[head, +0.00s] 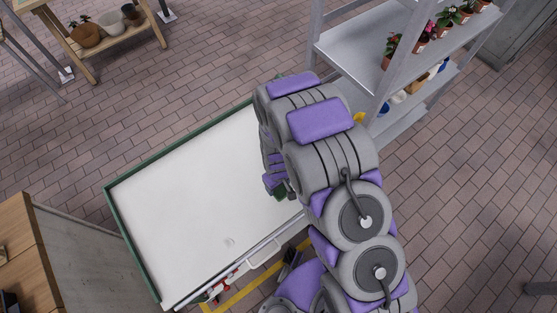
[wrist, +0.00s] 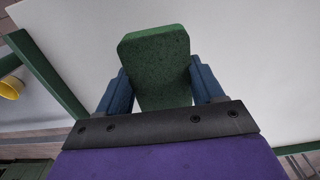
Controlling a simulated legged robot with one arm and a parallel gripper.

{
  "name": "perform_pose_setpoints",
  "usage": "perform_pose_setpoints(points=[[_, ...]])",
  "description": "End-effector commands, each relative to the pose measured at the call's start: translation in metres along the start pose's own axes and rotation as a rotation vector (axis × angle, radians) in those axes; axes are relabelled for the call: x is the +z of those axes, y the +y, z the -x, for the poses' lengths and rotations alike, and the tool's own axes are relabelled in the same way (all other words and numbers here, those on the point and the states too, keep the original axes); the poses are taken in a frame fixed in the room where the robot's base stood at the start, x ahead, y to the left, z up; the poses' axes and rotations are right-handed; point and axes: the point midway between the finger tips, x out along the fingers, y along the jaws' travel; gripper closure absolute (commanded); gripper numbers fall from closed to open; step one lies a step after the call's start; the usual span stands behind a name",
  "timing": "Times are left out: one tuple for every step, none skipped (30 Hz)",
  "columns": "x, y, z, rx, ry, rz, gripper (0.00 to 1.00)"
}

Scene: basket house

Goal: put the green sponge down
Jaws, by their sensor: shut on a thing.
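The green sponge (wrist: 160,62) sits between the two blue fingers of my gripper (wrist: 160,90) in the wrist view. My gripper is shut on it. The white surface with a green rim (wrist: 245,50) lies behind the sponge in that view. In the head view the same white tabletop (head: 190,200) is seen from above, and my arm reaches over its right side. A small dark green bit of the sponge (head: 280,193) shows beside my gripper, low on the right of the tabletop. Whether the sponge touches the tabletop cannot be told.
The tabletop is mostly bare. A grey shelf (head: 345,55) with several potted plants stands at the upper right. A wooden stand (head: 115,38) with pots is at the upper left. A wooden cabinet (head: 20,250) is at the lower left. A yellow object (wrist: 11,87) shows beyond the rim.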

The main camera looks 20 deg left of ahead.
Motion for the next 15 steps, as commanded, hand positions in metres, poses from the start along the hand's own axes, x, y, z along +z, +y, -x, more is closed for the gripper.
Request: perform_pose_setpoints(points=[[-0.01, 0.007, -0.002, 0.001, 0.0, -0.001, 0.71], [-0.014, 0.011, -0.004, 0.001, -0.002, -0.001, 0.71], [-0.022, 0.016, -0.004, 0.002, 0.0, -0.001, 0.71], [-0.028, 0.02, -0.005, 0.003, 0.001, -0.001, 0.71], [-0.032, 0.023, -0.005, 0.002, -0.001, -0.001, 0.71], [-0.038, 0.028, -0.006, 0.002, -0.003, -0.002, 0.71], [-0.044, 0.031, -0.007, 0.003, 0.0, -0.002, 0.71], [-0.05, 0.035, -0.007, 0.004, 0.001, -0.001, 0.71], [-0.055, 0.039, -0.008, 0.003, -0.002, 0.0, 0.71], [-0.058, 0.042, -0.009, 0.002, -0.004, -0.001, 0.71], [-0.063, 0.046, -0.01, 0.003, -0.003, -0.001, 0.71], [-0.07, 0.05, -0.01, 0.003, -0.001, -0.001, 0.71], [-0.073, 0.053, -0.011, 0.002, -0.002, -0.001, 0.71], [-0.075, 0.056, -0.011, 0.001, -0.004, -0.002, 0.71], [-0.079, 0.059, -0.012, 0.0, -0.005, -0.002, 0.71]])
